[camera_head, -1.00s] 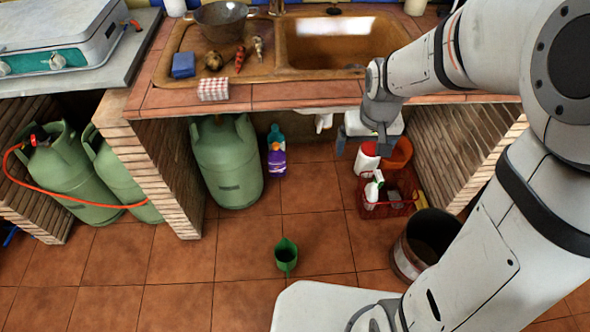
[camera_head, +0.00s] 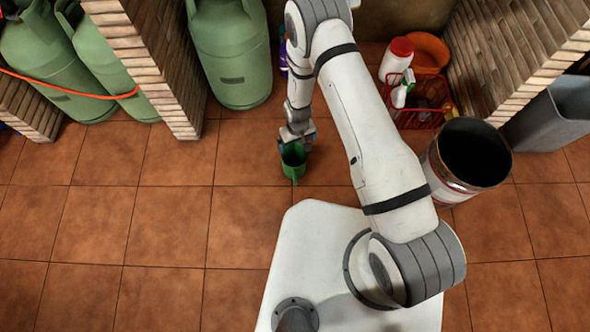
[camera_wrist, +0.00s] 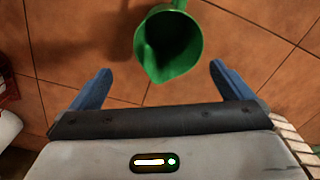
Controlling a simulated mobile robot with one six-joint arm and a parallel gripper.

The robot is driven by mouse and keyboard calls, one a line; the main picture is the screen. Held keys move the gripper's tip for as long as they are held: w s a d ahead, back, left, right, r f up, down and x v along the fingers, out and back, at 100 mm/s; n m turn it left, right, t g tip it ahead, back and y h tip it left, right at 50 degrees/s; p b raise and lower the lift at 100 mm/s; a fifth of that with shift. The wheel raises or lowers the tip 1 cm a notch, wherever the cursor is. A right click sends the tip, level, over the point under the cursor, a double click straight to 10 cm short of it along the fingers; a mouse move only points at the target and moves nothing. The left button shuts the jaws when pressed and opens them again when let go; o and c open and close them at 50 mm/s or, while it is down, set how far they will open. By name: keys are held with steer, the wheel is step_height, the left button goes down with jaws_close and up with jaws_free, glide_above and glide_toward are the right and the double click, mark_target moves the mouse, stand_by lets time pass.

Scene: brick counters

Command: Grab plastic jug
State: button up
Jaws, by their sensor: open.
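The plastic jug (camera_head: 293,160) is green and stands on the tiled floor in front of my base in the head view. In the wrist view the jug (camera_wrist: 172,42) shows its open top and pointed spout, at the upper middle. My gripper (camera_head: 297,140) is low over the floor, right at the jug's far side in the head view. In the wrist view my gripper (camera_wrist: 159,80) has its two blue fingers spread wide, one to each side below the jug. Nothing is between them at the tips. I cannot tell whether a finger touches the jug.
A dark open bucket (camera_head: 468,158) stands to the right. A red crate (camera_head: 420,112) with bottles is behind it, beside a brick wall (camera_head: 520,50). Green gas cylinders (camera_head: 232,55) stand at the back left. The floor at left is clear.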

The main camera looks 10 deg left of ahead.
mark_target(295, 168)
step_height(295, 168, down, 11)
steer(key=s+b, duration=0.1)
steer(key=b, duration=0.3)
steer(key=shift+s+a, duration=0.15)
steer(key=shift+s, duration=0.15)
steer(key=shift+c, duration=0.4)
steer(key=shift+r, duration=0.1)
steer(key=c, duration=1.1)
